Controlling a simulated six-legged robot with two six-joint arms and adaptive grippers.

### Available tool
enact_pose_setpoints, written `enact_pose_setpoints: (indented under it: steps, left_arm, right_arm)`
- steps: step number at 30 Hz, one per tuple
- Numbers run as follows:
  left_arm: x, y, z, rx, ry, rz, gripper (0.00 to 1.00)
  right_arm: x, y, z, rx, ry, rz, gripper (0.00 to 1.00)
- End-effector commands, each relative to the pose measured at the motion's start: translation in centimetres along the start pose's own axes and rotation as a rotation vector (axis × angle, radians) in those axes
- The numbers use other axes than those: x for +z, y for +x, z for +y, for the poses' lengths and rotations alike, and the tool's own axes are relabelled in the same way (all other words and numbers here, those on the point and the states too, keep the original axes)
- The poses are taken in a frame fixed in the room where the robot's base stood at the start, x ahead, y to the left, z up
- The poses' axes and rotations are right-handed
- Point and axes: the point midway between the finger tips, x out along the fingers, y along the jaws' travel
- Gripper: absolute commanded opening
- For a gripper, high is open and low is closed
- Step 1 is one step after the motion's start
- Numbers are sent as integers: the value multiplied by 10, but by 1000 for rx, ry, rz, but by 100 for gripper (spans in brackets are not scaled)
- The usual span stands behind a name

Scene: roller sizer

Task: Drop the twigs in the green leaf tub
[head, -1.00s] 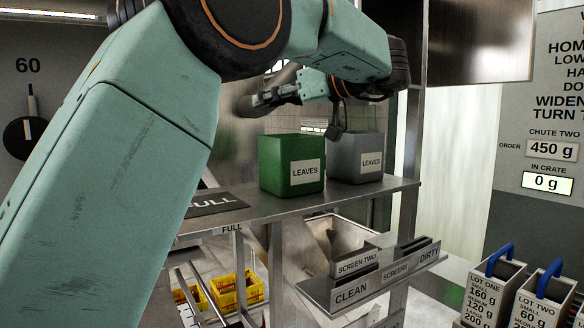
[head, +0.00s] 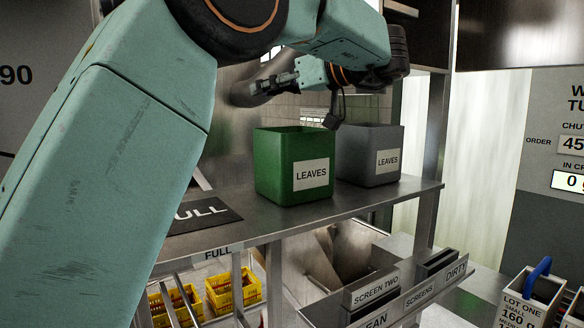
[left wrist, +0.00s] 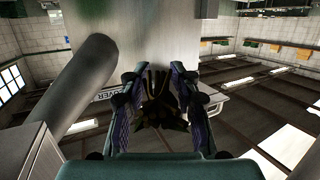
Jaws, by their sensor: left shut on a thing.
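The green leaf tub (head: 274,172), with a white LEAVES label, stands upright on a metal shelf (head: 350,205) in the head view. My left gripper (head: 262,86) is above the tub's rim in the picture and points left. How far behind the tub it is, I cannot tell. In the left wrist view its two fingers (left wrist: 163,108) are shut on a dark bundle of twigs (left wrist: 160,103). The twigs are too dark to make out singly and hardly show in the head view. My right gripper is not in view.
A grey tub (head: 358,160), also labelled LEAVES, stands close to the right of the green one. A dark FULL mat (head: 203,214) lies to the left. Below are screen holders (head: 372,290), yellow crates (head: 236,290) and a lot bin (head: 528,305).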

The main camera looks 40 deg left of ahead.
Motion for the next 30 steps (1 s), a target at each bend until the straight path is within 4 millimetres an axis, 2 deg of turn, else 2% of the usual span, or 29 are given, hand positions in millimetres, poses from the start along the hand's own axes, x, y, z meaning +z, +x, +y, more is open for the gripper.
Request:
enact_pose_setpoints:
  steps: [8, 17, 21, 30]
  left_arm:
    - [6, -2, -4, 0, 2, 1, 13]
    - [39, 3, -5, -1, 3, 1, 13]
    - [53, 6, -4, 0, 0, 0, 13]
    - [60, 9, -2, 1, 0, 0, 13]
  right_arm:
    - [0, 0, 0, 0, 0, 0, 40]
    - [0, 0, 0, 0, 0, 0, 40]
    - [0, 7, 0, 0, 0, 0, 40]
    - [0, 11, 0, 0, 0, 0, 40]
